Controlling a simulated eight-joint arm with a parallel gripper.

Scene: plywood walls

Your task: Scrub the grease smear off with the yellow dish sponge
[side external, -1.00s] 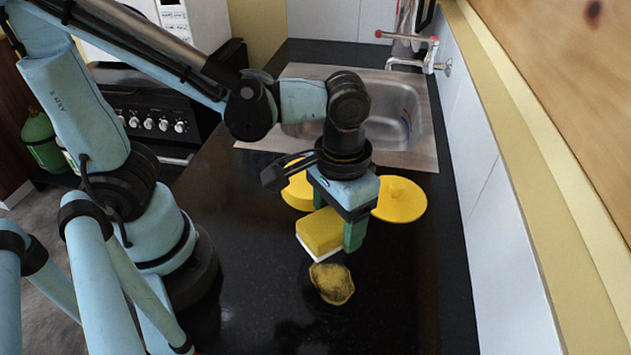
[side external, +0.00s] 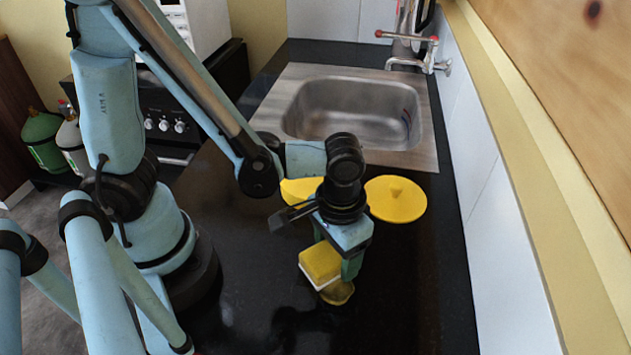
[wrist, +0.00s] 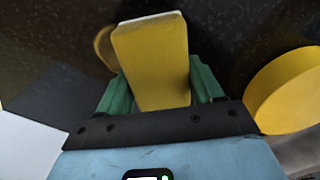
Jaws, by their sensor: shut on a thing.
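The yellow dish sponge (side external: 320,263), with a white lower layer, is held between the green fingers of my gripper (side external: 336,262). In the wrist view the sponge (wrist: 152,62) sits squarely between both fingers (wrist: 160,85). The grease smear (side external: 340,293), a yellow-brown patch on the black counter, shows just below and right of the sponge, partly hidden by the sponge and gripper. In the wrist view a part of the smear (wrist: 103,47) shows at the sponge's left edge. The sponge overlaps the smear in the picture; I cannot tell whether they touch.
Another yellow thing (side external: 299,191) is partly hidden behind my wrist. The steel sink (side external: 345,112) lies farther back, and a white wall (side external: 500,250) bounds the right. The front counter is clear.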

